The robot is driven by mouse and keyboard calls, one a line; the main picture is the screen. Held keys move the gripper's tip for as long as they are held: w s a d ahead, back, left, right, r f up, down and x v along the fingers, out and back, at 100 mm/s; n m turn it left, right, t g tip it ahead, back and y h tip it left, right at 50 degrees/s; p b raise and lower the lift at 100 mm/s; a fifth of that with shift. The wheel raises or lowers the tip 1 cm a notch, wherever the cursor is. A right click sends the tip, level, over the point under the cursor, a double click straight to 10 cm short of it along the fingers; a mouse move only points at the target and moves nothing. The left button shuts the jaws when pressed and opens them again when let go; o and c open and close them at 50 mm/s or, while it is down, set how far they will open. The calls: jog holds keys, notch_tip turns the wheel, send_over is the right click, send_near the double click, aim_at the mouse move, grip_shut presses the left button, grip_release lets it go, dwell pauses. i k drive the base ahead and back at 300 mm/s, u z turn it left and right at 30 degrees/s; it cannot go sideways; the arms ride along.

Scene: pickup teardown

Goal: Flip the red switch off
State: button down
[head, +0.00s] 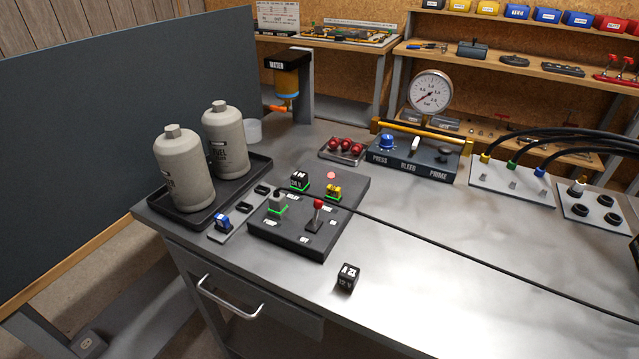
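The red switch (318,205) is a short lever with a red ball tip. It stands on the right part of a dark control panel (285,238) on the metal bench. Small white labels lie beside and in front of it, too small to read surely. The lever looks roughly upright, and I cannot tell which label it is set to. A round red lamp (331,175) on the panel's far part looks lit. My gripper is not in view.
A black cable (420,235) crosses the bench from the panel to the right. A green-edged black block (299,180), a yellow block (333,191) and a grey plug (277,203) sit on the panel. A loose black cube (347,277) lies in front. Two bottles (185,170) stand left. The front right bench is clear.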

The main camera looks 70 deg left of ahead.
aim_at(318, 205)
jog(key=u, duration=0.75)
jog(key=i, duration=0.75)
jog(key=u, duration=1.1)
jog(key=i, duration=0.25)
jog(key=u, duration=0.2)
